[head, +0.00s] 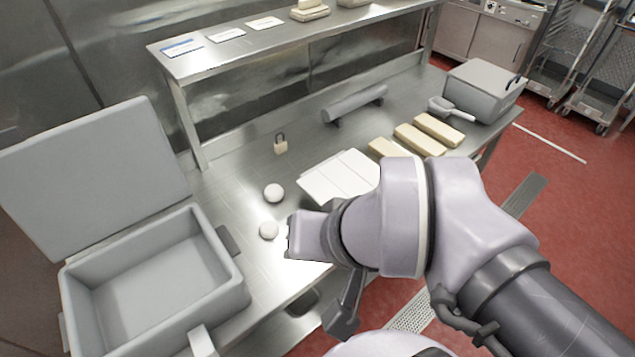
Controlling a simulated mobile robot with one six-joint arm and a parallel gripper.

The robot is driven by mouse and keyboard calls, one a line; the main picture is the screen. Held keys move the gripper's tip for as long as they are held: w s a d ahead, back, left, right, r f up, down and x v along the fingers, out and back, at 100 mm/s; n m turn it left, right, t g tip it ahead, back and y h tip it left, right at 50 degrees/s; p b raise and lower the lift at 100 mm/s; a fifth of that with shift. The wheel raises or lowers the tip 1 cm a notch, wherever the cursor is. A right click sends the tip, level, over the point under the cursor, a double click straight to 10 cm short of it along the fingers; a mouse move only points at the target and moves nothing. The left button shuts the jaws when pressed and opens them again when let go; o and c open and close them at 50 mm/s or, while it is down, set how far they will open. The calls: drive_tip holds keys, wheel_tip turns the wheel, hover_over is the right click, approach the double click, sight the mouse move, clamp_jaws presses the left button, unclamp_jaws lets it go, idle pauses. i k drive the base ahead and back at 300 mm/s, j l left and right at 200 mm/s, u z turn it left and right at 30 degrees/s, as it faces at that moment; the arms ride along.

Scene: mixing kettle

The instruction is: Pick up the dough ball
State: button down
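Two small white dough balls lie on the steel table. One dough ball (274,192) is farther back, and the other dough ball (269,229) is nearer, just left of the end of my arm. My wrist covers the area right of the nearer ball. A dark grey part (345,308), possibly of my gripper, shows below the wrist. The fingertips cannot be made out, so I cannot tell whether they are open. Both balls appear to rest on the table, apart from each other.
An open grey lidded bin (150,270) stands at the left. White sheets (340,177), tan blocks (420,139), a grey roller (355,103), a padlock-shaped item (281,145) and a grey box (483,88) are on the table (235,170). A raised shelf (225,50) runs along the back.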

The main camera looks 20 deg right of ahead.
sight(273, 193)
drive_tip(key=i+l+u, duration=0.2)
drive_tip(key=u, duration=0.15)
drive_tip(key=i+l+u, duration=0.15)
drive_tip(key=l+u, duration=0.25)
drive_tip(key=i+l+u, duration=0.1)
drive_tip(key=l+u, duration=0.25)
